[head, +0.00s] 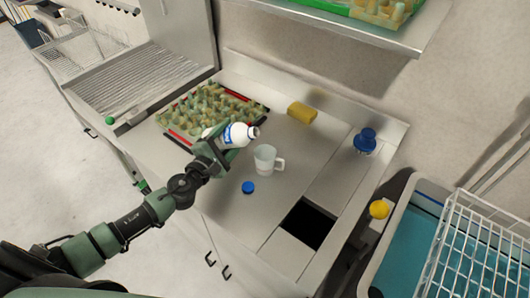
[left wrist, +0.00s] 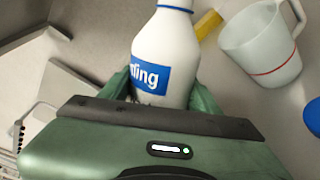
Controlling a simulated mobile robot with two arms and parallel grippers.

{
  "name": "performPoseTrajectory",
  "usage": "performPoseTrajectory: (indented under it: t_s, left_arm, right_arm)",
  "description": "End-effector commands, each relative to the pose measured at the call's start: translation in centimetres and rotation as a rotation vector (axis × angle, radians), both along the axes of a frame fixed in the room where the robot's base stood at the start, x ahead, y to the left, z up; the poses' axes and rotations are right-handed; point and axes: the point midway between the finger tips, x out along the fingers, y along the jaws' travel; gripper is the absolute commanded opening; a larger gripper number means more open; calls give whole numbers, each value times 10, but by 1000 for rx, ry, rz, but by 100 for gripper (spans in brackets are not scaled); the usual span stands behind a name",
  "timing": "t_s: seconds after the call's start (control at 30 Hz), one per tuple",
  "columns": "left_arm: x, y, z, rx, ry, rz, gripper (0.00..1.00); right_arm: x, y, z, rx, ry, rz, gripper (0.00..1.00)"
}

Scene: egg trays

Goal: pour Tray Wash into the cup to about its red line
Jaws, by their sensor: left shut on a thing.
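My left gripper (head: 217,152) is shut on a white bottle (head: 238,134) with a blue label. In the left wrist view the bottle (left wrist: 165,50) shows label letters that look like "ding"; the rest of the name is hidden. In the head view the bottle is tilted, its uncapped mouth pointing right, above and left of the cup. The translucent cup (head: 264,158) stands upright on the counter, handle to the right. Its red line (left wrist: 277,70) shows in the left wrist view. I see no stream, and cannot tell any level in the cup. My right gripper is not in view.
A blue cap (head: 248,187) lies on the counter in front of the cup. An egg tray (head: 171,131) is behind left, a yellow sponge (head: 302,112) behind. A blue bottle (head: 365,140) stands at the right, beyond a dark square opening (head: 308,222). A wire basket (head: 470,250) is far right.

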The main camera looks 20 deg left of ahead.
Motion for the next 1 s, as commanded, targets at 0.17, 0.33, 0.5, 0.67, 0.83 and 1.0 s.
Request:
performPoseTrajectory:
  t_s: [0.17, 0.33, 0.5, 0.67, 0.83, 1.0]
  left_arm:
    - [2, 4, -7, 108, -16, 3, 0]
    - [1, 5, -10, 179, -21, 2, 0]
    - [2, 5, -7, 224, -25, 2, 0]
    - [2, 4, -5, 252, -27, 3, 0]
    - [1, 2, -3, 273, -30, 3, 0]
    - [1, 1, -1, 297, -32, 3, 0]
  right_arm:
    - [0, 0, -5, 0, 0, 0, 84]
    - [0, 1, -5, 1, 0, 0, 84]
    - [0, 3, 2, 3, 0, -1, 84]
    - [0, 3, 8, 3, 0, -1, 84]
    - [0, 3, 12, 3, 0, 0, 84]
    - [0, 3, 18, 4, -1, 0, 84]
